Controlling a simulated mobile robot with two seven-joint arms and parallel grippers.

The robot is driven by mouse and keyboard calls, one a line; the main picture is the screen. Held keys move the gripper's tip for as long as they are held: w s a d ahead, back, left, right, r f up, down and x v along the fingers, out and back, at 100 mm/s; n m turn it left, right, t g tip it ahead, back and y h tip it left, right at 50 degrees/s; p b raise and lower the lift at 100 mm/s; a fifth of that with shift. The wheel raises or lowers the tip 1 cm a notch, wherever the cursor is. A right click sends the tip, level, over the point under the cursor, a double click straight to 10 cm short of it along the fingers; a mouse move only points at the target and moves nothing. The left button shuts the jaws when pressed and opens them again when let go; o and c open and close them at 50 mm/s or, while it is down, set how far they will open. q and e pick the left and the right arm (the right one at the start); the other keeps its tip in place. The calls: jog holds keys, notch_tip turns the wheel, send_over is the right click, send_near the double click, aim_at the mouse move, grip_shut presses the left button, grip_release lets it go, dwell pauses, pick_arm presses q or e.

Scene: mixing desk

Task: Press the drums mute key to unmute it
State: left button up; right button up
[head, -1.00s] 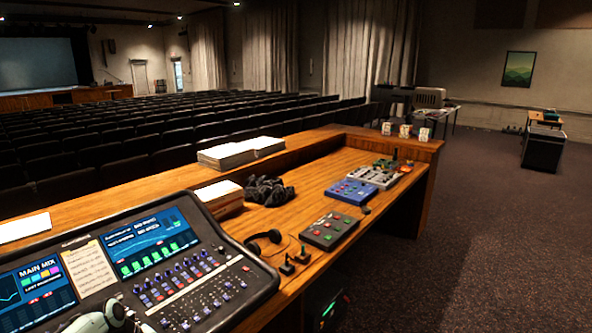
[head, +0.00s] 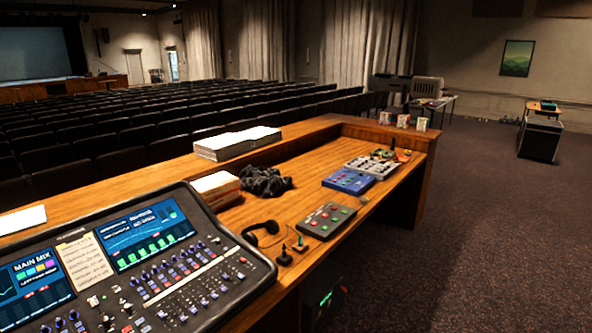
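The mixing console (head: 235,285) fills the lower left of the head view, with its bottom cut off by the frame. It has a left screen (head: 36,282) reading MAIN MIX and a right screen (head: 150,235) with green bars. Rows of knobs and small keys (head: 185,285) lie below the right screen. A taped paper note (head: 85,258) sits between the screens. The key labels are too small to read, so I cannot tell which key is the drums mute or whether it is lit. Neither of my grippers is in view.
Right of the console on the wooden desk (head: 290,205) lie headphones (head: 262,232), a grey button box (head: 326,221), a blue box (head: 349,181) and a dark cable bundle (head: 264,181). Paper stacks (head: 237,143) rest on the raised ledge. Open carpet (head: 470,230) lies to the right.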

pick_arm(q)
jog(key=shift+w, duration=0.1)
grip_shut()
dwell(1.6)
